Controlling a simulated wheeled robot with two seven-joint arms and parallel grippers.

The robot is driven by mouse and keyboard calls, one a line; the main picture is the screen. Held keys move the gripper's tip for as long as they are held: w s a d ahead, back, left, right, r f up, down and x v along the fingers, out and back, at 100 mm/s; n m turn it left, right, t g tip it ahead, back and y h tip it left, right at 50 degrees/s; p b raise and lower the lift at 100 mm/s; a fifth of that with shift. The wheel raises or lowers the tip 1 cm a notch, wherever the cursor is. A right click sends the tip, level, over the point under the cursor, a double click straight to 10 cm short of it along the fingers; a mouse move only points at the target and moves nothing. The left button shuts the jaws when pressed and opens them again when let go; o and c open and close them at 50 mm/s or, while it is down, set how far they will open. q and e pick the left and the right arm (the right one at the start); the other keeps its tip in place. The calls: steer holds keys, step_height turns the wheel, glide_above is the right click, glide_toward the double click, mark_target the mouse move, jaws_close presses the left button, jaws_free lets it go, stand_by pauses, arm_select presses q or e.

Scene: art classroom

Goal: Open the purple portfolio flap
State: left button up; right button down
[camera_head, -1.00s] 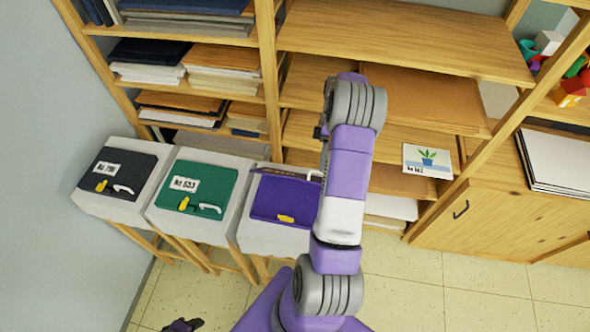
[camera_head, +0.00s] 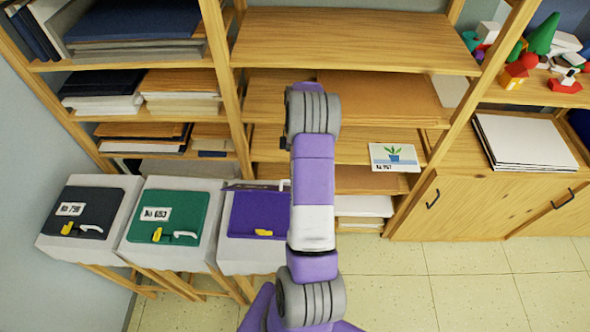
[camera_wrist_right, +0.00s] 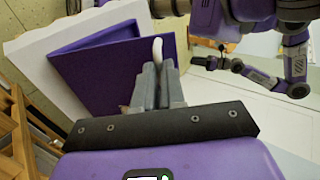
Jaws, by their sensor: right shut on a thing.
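The purple portfolio (camera_head: 258,214) lies on a white-topped stand, with a yellow catch (camera_head: 263,233) at its front edge. Its flap (camera_head: 248,186) is raised and shows nearly edge-on at the back in the head view. In the right wrist view the flap (camera_wrist_right: 118,76) stands at an angle to the portfolio body. My right gripper (camera_wrist_right: 157,72) is shut on the flap's white handle (camera_wrist_right: 157,48). In the head view my right arm hides that gripper and the portfolio's right side. My left gripper (camera_wrist_right: 208,63) shows small in the wrist view; its jaws are unclear.
A green portfolio (camera_head: 180,212) and a black portfolio (camera_head: 90,208) lie closed on stands to the left. Wooden shelves (camera_head: 350,57) with papers stand close behind. A low cabinet (camera_head: 470,200) is at the right. The floor (camera_head: 440,290) on the right is clear.

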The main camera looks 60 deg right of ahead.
steer(key=c, duration=1.2)
jaws_free()
steer(key=v, duration=0.7)
steer(key=shift+d+r, duration=0.2)
steer(key=shift+w, duration=0.1)
steer(key=shift+c, duration=0.5)
